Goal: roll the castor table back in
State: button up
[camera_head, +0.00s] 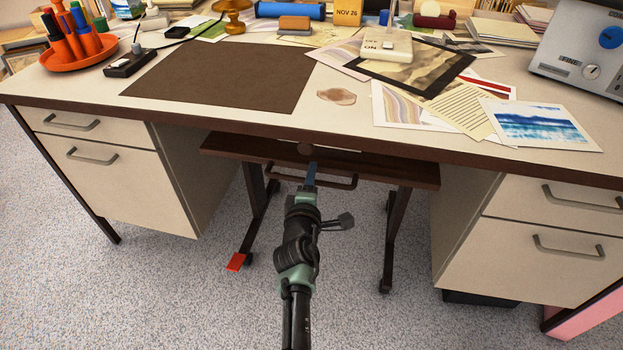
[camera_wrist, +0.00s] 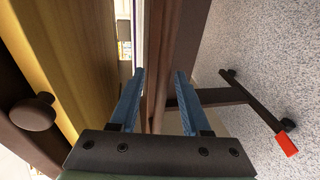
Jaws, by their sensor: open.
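The castor table (camera_head: 225,145) stands in the knee space of the desk, its dark brown top's front part sticking out under the desk edge. My gripper (camera_head: 311,168) is at the table's front middle, by the handle. In the wrist view its blue fingers (camera_wrist: 158,75) are apart, with a brown edge between them; contact is unclear.
The desk (camera_head: 350,133) has drawer pedestals at left (camera_head: 110,185) and right (camera_head: 540,235) of the knee space. Papers, a dark mat (camera_head: 225,75) and an orange pen holder (camera_head: 75,58) lie on top. Speckled floor (camera_head: 190,290) is clear in front.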

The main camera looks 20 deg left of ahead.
jog(key=p+v, duration=0.6)
jog(key=v, duration=0.7)
jog(key=shift+p, duration=0.35)
jog(key=shift+r, duration=0.1)
jog(key=w+d+r+m+t+h, duration=0.1)
jog(key=d+r+m+t, duration=0.2)
jog(key=r, duration=0.8)
jog(key=w+d+r+m+t+h, duration=0.1)
jog(key=w+d+r+m, duration=0.2)
jog(key=r, duration=0.8)
jog(key=d+r+m+t+h, duration=0.1)
jog(key=d+r+m+t, duration=0.3)
jog(key=r, duration=0.7)
jog(key=s+d+r+m+t, duration=0.1)
jog(key=s+d+r+m, duration=0.15)
jog(key=s+r, duration=0.5)
jog(key=s+d+r+m+t, duration=0.15)
jog(key=s+r+m, duration=0.3)
jog(key=r, duration=0.65)
jog(key=s+d+r+m+t, duration=0.1)
jog(key=s+r+m+t, duration=0.15)
jog(key=s+r, duration=0.6)
notch_tip(320, 180, up, 33)
jog(key=w+g+p, duration=0.1)
jog(key=w+p, duration=0.2)
jog(key=p, duration=3)
jog(key=shift+a, duration=0.3)
